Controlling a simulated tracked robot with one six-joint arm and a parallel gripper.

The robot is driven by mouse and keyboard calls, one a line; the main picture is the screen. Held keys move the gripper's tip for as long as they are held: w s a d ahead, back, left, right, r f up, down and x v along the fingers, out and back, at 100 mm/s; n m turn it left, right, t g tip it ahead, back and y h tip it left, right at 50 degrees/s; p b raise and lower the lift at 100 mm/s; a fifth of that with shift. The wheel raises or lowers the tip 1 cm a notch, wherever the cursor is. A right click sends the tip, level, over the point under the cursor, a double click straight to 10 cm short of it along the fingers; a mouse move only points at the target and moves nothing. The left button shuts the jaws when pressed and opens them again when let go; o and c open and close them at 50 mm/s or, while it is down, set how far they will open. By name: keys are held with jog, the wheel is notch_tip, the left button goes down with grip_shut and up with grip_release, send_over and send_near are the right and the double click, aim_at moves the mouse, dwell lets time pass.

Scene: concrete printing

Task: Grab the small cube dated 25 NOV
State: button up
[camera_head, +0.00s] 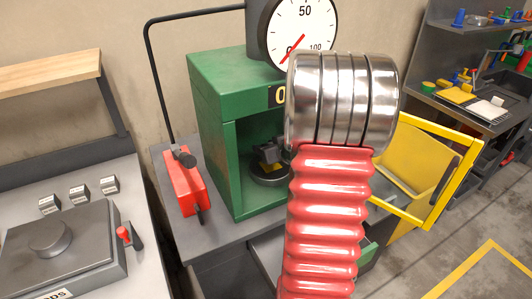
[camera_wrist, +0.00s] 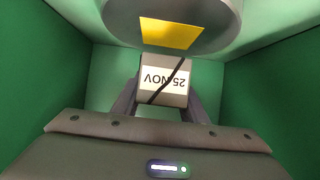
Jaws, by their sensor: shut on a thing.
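The small grey cube dated 25 NOV (camera_wrist: 164,70) is in the wrist view. Its white label reads upside down, and a dark, crack-like line runs across it. My gripper (camera_wrist: 161,97) has one finger on each side of the cube and is shut on it. The cube is inside the green testing machine (camera_head: 222,100), near a round grey plate with a yellow square (camera_wrist: 172,33). In the head view, my red ribbed arm and its metal rings cover much of the machine's opening.
Green walls stand close on both sides in the wrist view. A red box (camera_head: 182,182) with a lever stands left of the machine, and a yellow-framed guard (camera_head: 425,165) at its right. Three labelled cubes (camera_head: 80,195) lie on the left bench. A dial gauge (camera_head: 300,30) is above.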

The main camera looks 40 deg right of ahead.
notch_tip(320, 180, up, 7)
dwell(0.3)
jog(key=shift+s, duration=0.15)
dwell(0.6)
